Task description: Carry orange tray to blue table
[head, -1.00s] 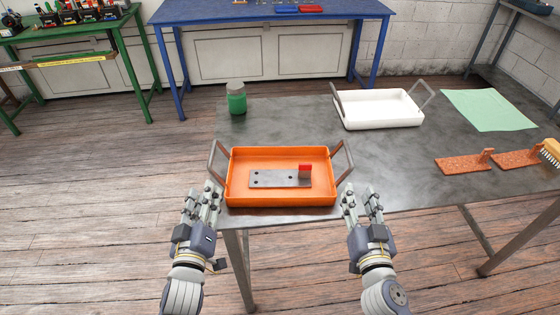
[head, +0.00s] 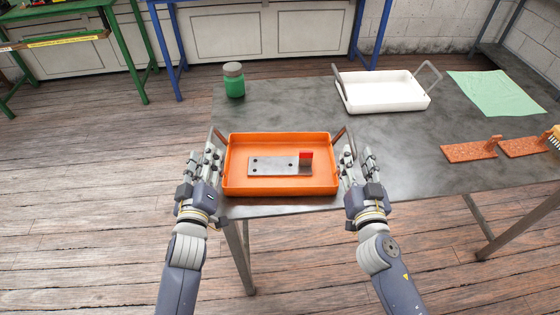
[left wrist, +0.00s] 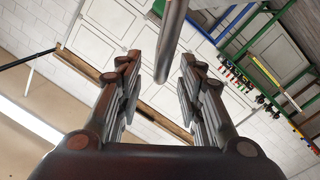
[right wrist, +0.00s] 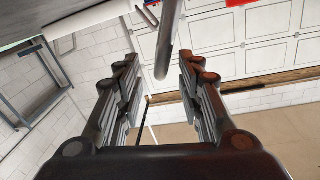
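The orange tray (head: 280,190) lies on the near left end of the grey table, with a flat metal plate (head: 272,166) and a small red-topped block (head: 305,158) in it. My left gripper (head: 207,158) is at the tray's left handle; the handle bar (left wrist: 172,40) stands between its open fingers in the left wrist view. My right gripper (head: 355,160) is at the right handle; that bar (right wrist: 168,45) stands between its open fingers in the right wrist view. Neither gripper is closed on a handle. The blue table (head: 175,60) shows only by its legs at the back.
On the grey table (head: 300,108) are a green jar (head: 233,80), a white tray (head: 385,92), a green cloth (head: 495,92), rust-coloured brackets (head: 470,151) and a brush (head: 553,135). A green table (head: 60,20) stands at the back left. The wooden floor at left is clear.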

